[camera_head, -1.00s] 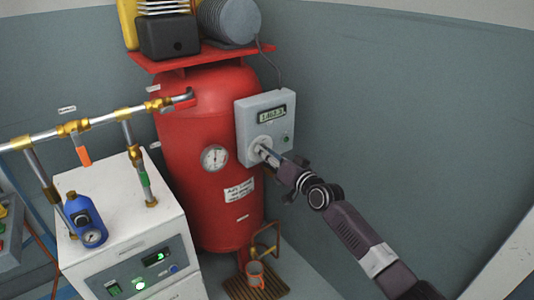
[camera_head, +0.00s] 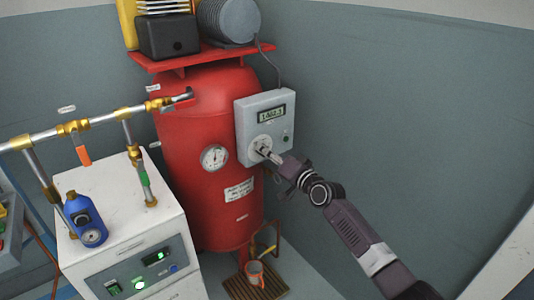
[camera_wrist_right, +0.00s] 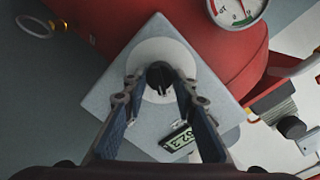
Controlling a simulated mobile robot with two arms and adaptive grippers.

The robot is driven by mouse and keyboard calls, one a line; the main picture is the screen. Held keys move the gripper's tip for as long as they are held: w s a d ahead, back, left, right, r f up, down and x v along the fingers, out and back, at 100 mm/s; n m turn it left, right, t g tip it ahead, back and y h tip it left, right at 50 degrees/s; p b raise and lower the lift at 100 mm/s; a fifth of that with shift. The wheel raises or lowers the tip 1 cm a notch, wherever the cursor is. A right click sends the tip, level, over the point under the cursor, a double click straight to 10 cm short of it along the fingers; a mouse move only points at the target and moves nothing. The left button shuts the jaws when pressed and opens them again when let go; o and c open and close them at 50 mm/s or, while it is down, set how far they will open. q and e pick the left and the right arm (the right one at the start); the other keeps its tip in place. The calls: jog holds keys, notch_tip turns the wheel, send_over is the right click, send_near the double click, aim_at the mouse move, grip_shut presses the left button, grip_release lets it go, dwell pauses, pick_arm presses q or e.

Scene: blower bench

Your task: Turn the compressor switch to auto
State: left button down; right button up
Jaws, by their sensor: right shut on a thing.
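The compressor switch is a black knob (camera_wrist_right: 160,74) with a pale mark, on a round white plate (camera_wrist_right: 150,52) on the grey control box (camera_head: 246,115) of the red compressor tank (camera_head: 195,120). In the head view my right gripper (camera_head: 262,152) reaches the knob from the lower right and hides most of it. In the right wrist view its two fingertips (camera_wrist_right: 160,85) stand on either side of the knob, shut on it. The knob's setting labels are too small to read. My left gripper is not in view.
The box has a lit display (camera_head: 271,113) and a small dark green lamp (camera_head: 286,138). A pressure gauge (camera_head: 214,158) sits on the tank. A white unit (camera_head: 120,215) with a blue regulator (camera_head: 86,220) and pipes stands at left.

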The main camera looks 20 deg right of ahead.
jog(key=o, duration=1.2)
jog(key=shift+c, duration=0.2)
jog(key=v, duration=1.2)
jog(key=shift+f, duration=0.1)
